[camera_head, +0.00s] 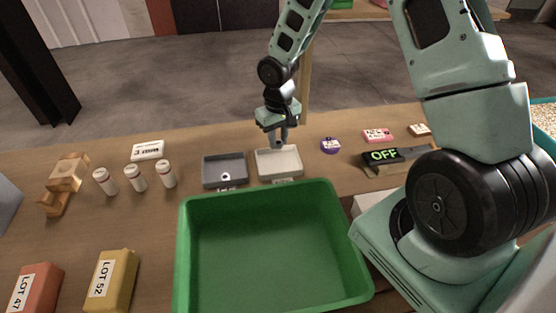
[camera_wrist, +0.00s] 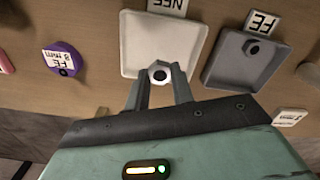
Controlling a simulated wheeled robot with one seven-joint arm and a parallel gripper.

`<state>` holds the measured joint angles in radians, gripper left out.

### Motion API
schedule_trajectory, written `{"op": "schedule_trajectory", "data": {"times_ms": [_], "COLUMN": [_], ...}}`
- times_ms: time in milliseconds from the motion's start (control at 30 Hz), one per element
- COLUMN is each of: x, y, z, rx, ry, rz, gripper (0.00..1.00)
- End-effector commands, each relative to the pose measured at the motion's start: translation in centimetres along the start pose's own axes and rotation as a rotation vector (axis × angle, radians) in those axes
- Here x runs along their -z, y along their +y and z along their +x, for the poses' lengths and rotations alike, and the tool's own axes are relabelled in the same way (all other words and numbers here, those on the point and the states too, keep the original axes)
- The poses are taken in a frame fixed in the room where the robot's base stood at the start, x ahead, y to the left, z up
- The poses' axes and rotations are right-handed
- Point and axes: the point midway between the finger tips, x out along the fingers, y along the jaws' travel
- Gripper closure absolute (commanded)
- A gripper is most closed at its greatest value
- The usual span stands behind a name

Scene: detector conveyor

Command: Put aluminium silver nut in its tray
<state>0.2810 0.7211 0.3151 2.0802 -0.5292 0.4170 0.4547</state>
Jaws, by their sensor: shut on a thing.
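My gripper (camera_head: 281,143) is shut on a small silver nut with a dark hole (camera_wrist: 159,73). My gripper's fingertips also show in the wrist view (camera_wrist: 160,86). The nut is at the near edge of the white tray there; I cannot tell its height over the tray. The white tray (camera_head: 262,169) has a label that seems to read NFE (camera_wrist: 169,5); no other item shows in it. Beside it is a grey tray (camera_head: 210,181) labelled FE (camera_wrist: 262,22).
A large green bin (camera_head: 193,212) stands in front of the trays. Three white bottles (camera_head: 136,178) and wooden blocks (camera_head: 68,172) are left. A purple disc (camera_head: 330,146) and an OFF display (camera_head: 384,155) are right. Blocks LOT 47 (camera_head: 48,281) and LOT 52 (camera_head: 123,275) lie front left.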

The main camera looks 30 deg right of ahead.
Motion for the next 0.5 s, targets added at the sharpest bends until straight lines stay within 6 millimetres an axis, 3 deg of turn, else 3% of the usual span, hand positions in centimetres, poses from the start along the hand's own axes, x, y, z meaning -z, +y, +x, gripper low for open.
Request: {"op": "schedule_trajectory", "data": {"times_ms": [500], "x": [0.0], "y": [-0.1], "z": [6.6], "rx": [0.000], "ry": [-0.001], "rz": [-0.003], "gripper": [1.00]}}
